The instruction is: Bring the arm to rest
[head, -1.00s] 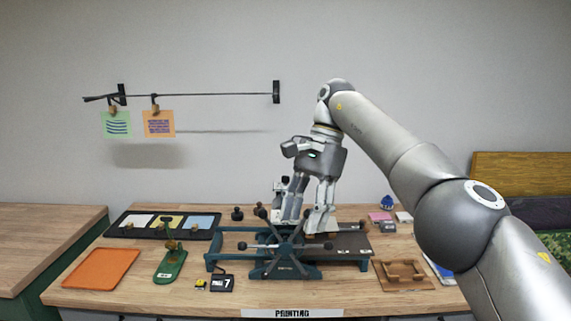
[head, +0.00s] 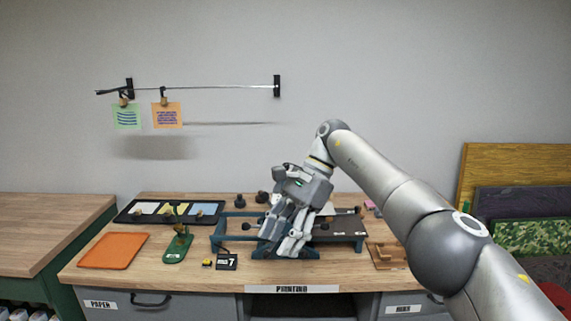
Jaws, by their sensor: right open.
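My right gripper (head: 281,246) is open and points down in front of the middle of the teal printing press (head: 223,240). Its fingers cover much of the press's wheel and roller. I see nothing between the fingers, and I cannot tell whether they touch the press. My right arm reaches in from the lower right. My left gripper is not in view.
The wooden table (head: 180,273) holds a black tray (head: 127,216) of cards, an orange sheet (head: 114,250), a green stand (head: 177,249), a small sign with a 7 (head: 227,262) and a wooden frame (head: 384,254). Two prints hang on the wall line (head: 205,87).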

